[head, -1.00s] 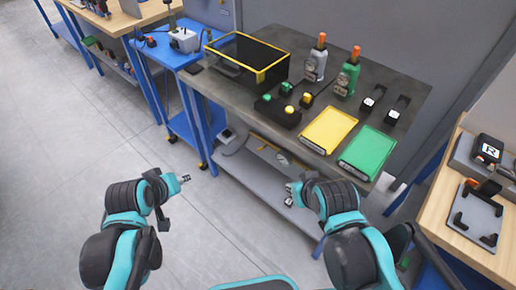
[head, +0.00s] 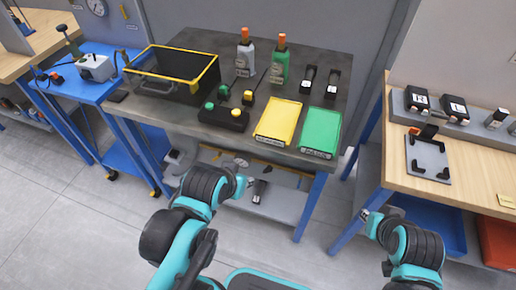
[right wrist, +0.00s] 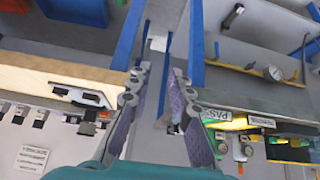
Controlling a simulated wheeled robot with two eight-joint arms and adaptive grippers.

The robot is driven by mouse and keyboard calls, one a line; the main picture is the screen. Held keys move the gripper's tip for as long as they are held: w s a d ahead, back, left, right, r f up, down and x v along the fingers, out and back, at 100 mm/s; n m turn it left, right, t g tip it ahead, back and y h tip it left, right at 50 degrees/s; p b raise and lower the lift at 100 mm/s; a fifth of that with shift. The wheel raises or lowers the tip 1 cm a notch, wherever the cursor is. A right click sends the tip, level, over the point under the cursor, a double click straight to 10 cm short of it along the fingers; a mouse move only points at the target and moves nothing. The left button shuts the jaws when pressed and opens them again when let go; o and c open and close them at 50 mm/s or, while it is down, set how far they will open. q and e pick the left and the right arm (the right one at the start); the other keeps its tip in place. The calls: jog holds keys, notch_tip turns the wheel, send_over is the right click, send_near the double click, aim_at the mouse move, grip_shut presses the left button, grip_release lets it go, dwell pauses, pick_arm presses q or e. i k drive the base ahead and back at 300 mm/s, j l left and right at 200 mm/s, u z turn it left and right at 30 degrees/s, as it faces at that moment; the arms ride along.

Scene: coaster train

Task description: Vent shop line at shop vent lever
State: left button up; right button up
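A grey box with an upright dark-handled lever (head: 75,46) stands on the blue bench at the left of the head view. It may be the shop vent lever, but no label on it can be read. My left gripper (head: 249,183) is in front of the dark bench, far from that box; its fingers are too small to judge. My right gripper (head: 365,214) is by the front left leg of the wooden bench. In the right wrist view, its two fingers (right wrist: 159,85) stand apart with nothing between them.
The dark bench (head: 190,125) holds a yellow-rimmed bin (head: 205,80), two bottles, a button box (head: 222,117), a yellow tray (head: 278,121) and a green tray (head: 319,132). The wooden bench (head: 465,165) stands at right. Grey floor (head: 60,215) is clear at lower left.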

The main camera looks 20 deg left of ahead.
aim_at(215, 159)
jog(key=j+z, duration=0.25)
jog(key=j, duration=0.15)
jog(key=j+z, duration=0.2)
jog(key=j, duration=0.2)
jog(key=k+j+z, duration=0.25)
jog(key=j+z, duration=0.25)
jog(key=j, duration=0.25)
jog(key=k+j+z, duration=0.25)
jog(key=k+j, duration=0.1)
jog(key=j, duration=0.35)
jog(key=k+j, duration=0.1)
jog(key=j, duration=0.8)
jog(key=k+j, duration=0.15)
jog(key=j, duration=0.3)
